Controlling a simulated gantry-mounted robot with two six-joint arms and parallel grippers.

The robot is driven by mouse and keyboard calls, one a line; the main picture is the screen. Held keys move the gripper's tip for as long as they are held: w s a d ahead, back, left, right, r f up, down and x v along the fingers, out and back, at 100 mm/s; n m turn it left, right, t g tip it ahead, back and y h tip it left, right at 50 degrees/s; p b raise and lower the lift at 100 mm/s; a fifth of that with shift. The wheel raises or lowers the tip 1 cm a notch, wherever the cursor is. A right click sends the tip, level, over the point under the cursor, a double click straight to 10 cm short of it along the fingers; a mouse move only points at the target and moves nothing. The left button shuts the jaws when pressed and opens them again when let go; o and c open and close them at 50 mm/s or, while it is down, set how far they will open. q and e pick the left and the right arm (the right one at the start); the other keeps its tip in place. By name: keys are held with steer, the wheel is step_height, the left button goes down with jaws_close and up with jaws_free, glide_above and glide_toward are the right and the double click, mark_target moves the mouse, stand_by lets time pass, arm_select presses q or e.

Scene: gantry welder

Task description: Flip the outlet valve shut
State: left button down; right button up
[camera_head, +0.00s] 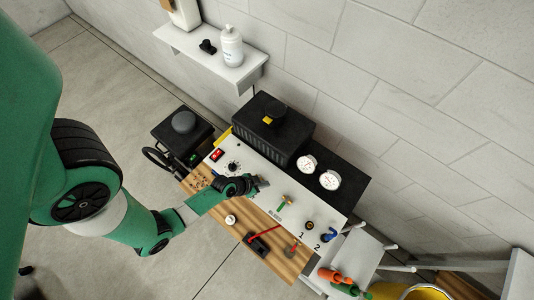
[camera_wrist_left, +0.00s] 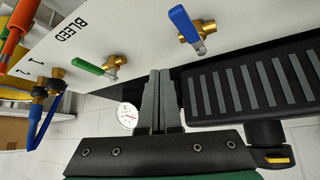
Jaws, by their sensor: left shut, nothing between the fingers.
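My left gripper (camera_head: 262,184) is over the white panel (camera_head: 295,222) in the head view, its fingers closed and empty. In the left wrist view its shut fingers (camera_wrist_left: 160,75) point at the panel, between two brass valves. The blue-lever valve (camera_wrist_left: 187,25) is right of the fingertips, apart from them, its lever slanting in the picture. Its label is not in view, so I cannot confirm that it is the outlet valve. The green-lever valve (camera_wrist_left: 97,68) is left, near the word BLEED; it also shows in the head view (camera_head: 284,201). My right gripper is not in view.
Two gauges (camera_head: 307,162) and a black vented box (camera_head: 275,125) stand behind the panel. Fittings marked 1 and 2 (camera_head: 328,235) are at its right end. A red switch (camera_head: 216,155) and knob (camera_head: 232,166) are at its left. A wooden strip (camera_head: 262,222) runs in front.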

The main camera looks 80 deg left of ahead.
arm_select(q)
steer(key=s+a+r, duration=0.2)
steer(key=r, duration=0.1)
steer(key=s+a+r, duration=0.1)
steer(key=r, duration=0.1)
steer(key=shift+s+a+r, duration=0.15)
steer(key=shift+r, duration=0.1)
stand_by(0.3)
